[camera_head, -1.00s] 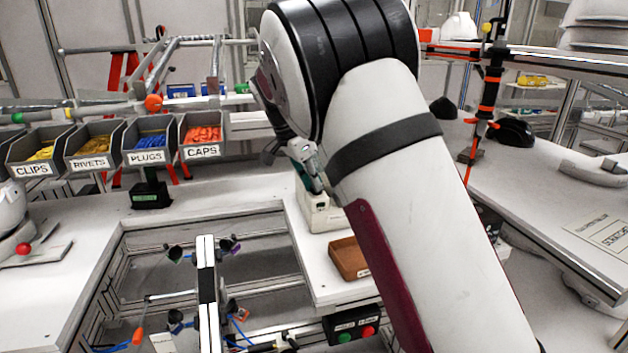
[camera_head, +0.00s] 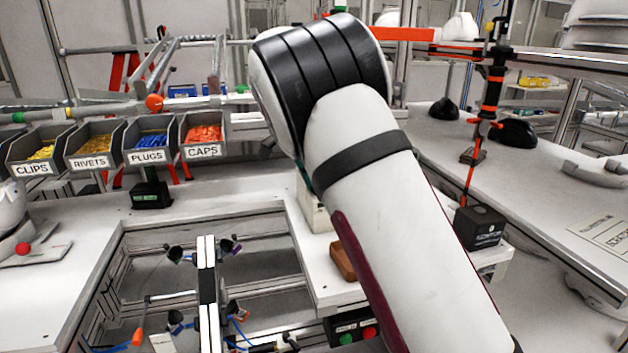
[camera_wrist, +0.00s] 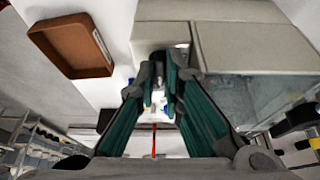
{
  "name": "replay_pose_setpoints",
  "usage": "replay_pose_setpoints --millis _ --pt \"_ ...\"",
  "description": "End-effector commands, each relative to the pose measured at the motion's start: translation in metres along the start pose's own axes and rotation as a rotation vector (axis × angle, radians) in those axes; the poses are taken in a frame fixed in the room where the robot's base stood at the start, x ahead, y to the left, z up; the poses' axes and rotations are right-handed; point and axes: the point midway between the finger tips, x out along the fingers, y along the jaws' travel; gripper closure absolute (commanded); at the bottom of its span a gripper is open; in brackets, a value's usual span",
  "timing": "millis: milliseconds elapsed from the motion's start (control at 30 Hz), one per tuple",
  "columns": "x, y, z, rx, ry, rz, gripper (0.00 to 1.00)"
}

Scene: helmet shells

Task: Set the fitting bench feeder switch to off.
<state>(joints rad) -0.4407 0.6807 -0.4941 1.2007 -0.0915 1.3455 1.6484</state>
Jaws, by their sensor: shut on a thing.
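In the wrist view my gripper (camera_wrist: 162,84) has its two green-padded fingers close together at the front of a beige box (camera_wrist: 240,45). A small dark part (camera_wrist: 158,58) of the box shows at the fingertips, in a recess; it looks like the switch, but its position, on or off, cannot be read. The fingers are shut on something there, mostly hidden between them. In the head view my arm covers the gripper, and only a strip of the beige box (camera_head: 312,212) shows beside the arm.
A brown tray (camera_wrist: 72,45) lies beside the box, partly behind my arm in the head view. A black box (camera_head: 480,228) stands to the right. A button panel with green and red buttons (camera_head: 348,328) sits below. Labelled bins (camera_head: 145,157) line the back left.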

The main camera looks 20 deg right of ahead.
Motion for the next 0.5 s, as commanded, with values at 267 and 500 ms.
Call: replay_pose_setpoints --millis 267,500 --pt "-0.0003 -0.0004 -0.0006 0.001 0.000 -0.002 0.71" --pt "-0.0001 -0.0005 -0.0001 0.000 0.000 -0.002 0.71"
